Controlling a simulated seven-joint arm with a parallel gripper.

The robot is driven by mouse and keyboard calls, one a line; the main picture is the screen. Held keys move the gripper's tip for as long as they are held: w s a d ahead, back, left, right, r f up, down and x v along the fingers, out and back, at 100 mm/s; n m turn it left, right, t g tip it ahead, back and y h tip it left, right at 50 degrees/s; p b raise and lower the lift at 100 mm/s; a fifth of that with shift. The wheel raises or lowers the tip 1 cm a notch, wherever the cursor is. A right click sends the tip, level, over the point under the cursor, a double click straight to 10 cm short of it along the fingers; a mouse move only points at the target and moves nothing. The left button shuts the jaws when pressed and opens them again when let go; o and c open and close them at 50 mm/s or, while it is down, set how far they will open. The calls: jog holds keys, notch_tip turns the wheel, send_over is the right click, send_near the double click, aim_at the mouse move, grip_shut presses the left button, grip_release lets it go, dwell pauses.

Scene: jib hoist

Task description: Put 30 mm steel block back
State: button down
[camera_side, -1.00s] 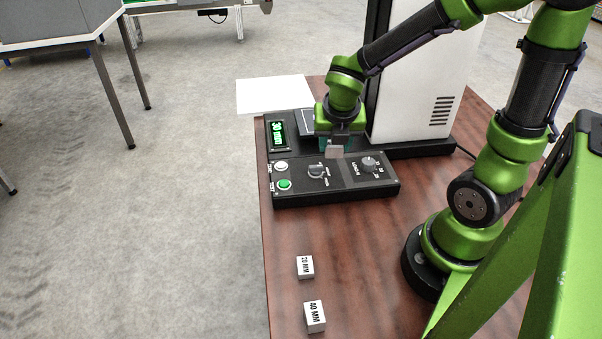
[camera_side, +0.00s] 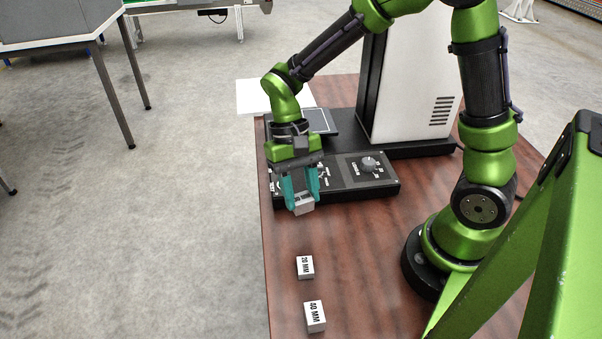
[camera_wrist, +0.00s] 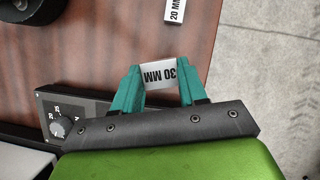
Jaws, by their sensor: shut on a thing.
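The 30 mm steel block (camera_side: 303,205) is a small grey block held between the teal fingers of my gripper (camera_side: 301,196). In the wrist view the block (camera_wrist: 159,74) shows its "30 MM" label upside down, and my gripper (camera_wrist: 158,84) is shut on it from both sides. In the side view the block hangs in front of the control panel's near edge, apparently above the wooden table.
The 20 MM block (camera_side: 305,267) and the 40 MM block (camera_side: 315,316) stand near the table's left edge. The control panel (camera_side: 345,185) with a knob (camera_side: 368,164) lies behind, below a tall white machine (camera_side: 415,85). Bare table (camera_side: 360,250) lies to their right.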

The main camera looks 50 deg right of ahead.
jog(key=m, duration=0.2)
jog(key=shift+s+a+r+m+t+y, duration=0.2)
jog(key=shift+m+t+y, duration=0.1)
jog(key=shift+m+y, duration=0.1)
jog(key=shift+f, duration=0.4)
jog(key=shift+m, duration=0.3)
notch_tip(320, 180, down, 7)
jog(key=shift+f, duration=0.15)
jog(key=shift+f, duration=0.1)
jog(key=c, duration=0.6)
grip_release()
